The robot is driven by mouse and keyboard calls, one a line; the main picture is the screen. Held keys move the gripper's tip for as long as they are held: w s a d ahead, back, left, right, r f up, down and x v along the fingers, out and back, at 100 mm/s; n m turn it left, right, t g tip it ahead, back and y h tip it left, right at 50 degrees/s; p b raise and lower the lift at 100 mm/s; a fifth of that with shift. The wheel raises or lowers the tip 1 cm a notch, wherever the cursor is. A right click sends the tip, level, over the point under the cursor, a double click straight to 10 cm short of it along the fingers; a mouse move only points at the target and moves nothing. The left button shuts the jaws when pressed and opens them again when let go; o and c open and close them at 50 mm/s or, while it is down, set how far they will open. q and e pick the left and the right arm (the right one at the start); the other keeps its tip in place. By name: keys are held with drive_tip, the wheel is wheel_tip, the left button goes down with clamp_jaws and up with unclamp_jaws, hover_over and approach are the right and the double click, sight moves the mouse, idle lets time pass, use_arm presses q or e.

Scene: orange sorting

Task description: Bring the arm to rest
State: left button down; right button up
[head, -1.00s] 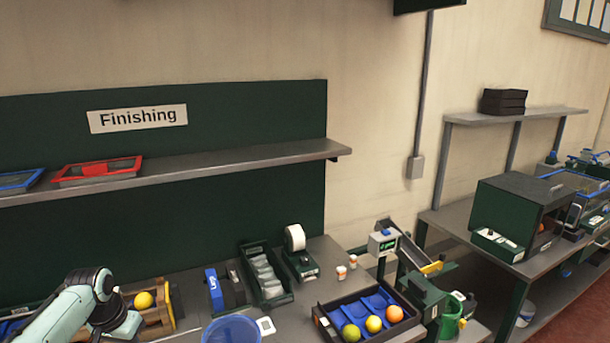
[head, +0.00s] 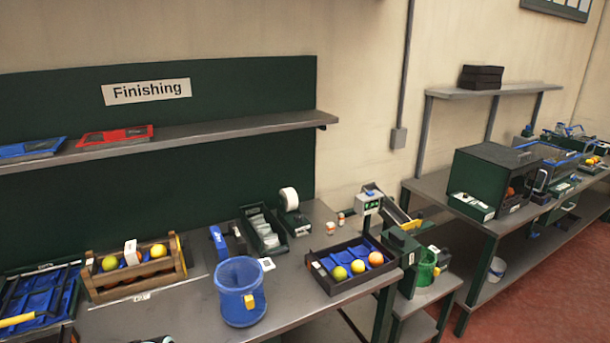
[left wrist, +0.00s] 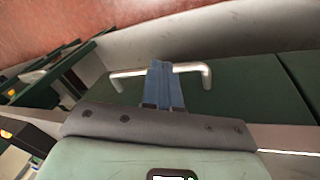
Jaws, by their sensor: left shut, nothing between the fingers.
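My left gripper (left wrist: 163,68) shows in the left wrist view. Its two blue fingers are pressed together with nothing between them. They appear in front of a pale bar handle (left wrist: 205,78) on a dark green panel; I cannot tell how far apart they are. In the head view only a small piece of my arm shows at the bottom edge, and no gripper is seen there. My right gripper is in neither view.
A wooden crate (head: 136,287) holding several fruits stands on the bench (head: 180,318). A blue bucket (head: 240,290) stands right of it, and a dark tray (head: 335,287) with three fruits lies further right. A blue-lined tray (head: 40,300) is at the left edge.

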use_arm(q)
drive_tip(key=s+d+f+n+g+h, duration=0.1)
drive_tip(key=s+d+f+n, duration=0.1)
drive_tip(key=s+d+f, duration=1.15)
drive_tip(key=s+f, duration=0.1)
drive_tip(key=s, duration=0.5)
drive_tip(key=s+d+f+n, duration=0.1)
drive_tip(key=s+d+f, duration=0.1)
drive_tip(key=s, duration=0.5)
drive_tip(key=shift+s+f+n+g, duration=0.3)
drive_tip(key=shift+f+g, duration=0.1)
drive_tip(key=shift+f, duration=0.4)
drive_tip(key=c, duration=1)
unclamp_jaws()
drive_tip(key=shift+c, duration=0.4)
drive_tip(key=shift+w+d, duration=0.1)
drive_tip(key=shift+d, duration=0.1)
